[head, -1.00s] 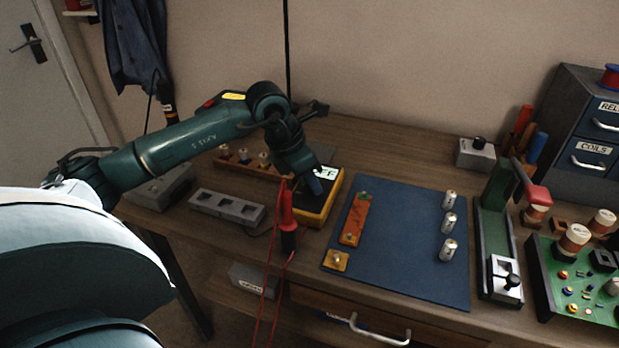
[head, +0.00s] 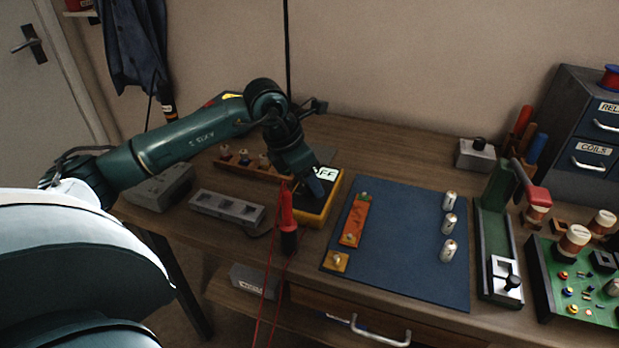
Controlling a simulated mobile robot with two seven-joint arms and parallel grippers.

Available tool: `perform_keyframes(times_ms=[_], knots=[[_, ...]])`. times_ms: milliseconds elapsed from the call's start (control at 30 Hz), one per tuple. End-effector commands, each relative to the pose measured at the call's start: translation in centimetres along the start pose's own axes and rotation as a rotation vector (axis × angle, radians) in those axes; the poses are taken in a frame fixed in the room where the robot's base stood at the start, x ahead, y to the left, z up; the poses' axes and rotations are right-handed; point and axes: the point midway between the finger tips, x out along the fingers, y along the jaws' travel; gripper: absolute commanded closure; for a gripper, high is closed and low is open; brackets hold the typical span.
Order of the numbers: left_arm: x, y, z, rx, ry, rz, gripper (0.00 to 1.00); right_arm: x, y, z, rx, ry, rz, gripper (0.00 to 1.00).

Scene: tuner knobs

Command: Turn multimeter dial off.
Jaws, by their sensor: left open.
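The multimeter (head: 327,206) is a yellow-edged box with a dark face, lying on the bench left of the blue mat. A white label at its far end shows "FF"; the rest of the label is covered by my gripper. My left gripper (head: 313,190) points down over the multimeter's face, open. It hides the dial, so I cannot tell the dial's setting or whether the fingers touch it. My right gripper is not in view.
A red and black probe (head: 287,222) with red leads hangs at the bench's front edge beside the multimeter. A grey block with sockets (head: 227,208) lies to the left. The blue mat (head: 400,250) holds an orange strip (head: 354,220) and several small cylinders.

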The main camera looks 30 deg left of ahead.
Motion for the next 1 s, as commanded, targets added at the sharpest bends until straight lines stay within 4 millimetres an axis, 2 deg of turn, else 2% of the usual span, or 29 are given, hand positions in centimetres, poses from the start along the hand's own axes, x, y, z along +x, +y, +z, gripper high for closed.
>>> perform_keyframes(times_ms=[300,500,700,1000], knots=[[-6.8,0.1,0.1,0.000,-0.004,0.005,0.50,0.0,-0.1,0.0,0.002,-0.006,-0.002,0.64],[-10.5,0.1,0.1,0.000,-0.003,0.004,0.50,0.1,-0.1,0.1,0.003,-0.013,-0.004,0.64],[-12.3,0.0,0.0,0.000,-0.002,0.002,0.50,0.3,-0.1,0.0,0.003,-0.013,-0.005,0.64],[-12.4,0.0,0.0,0.000,-0.001,0.001,0.50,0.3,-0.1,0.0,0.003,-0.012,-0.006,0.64]])
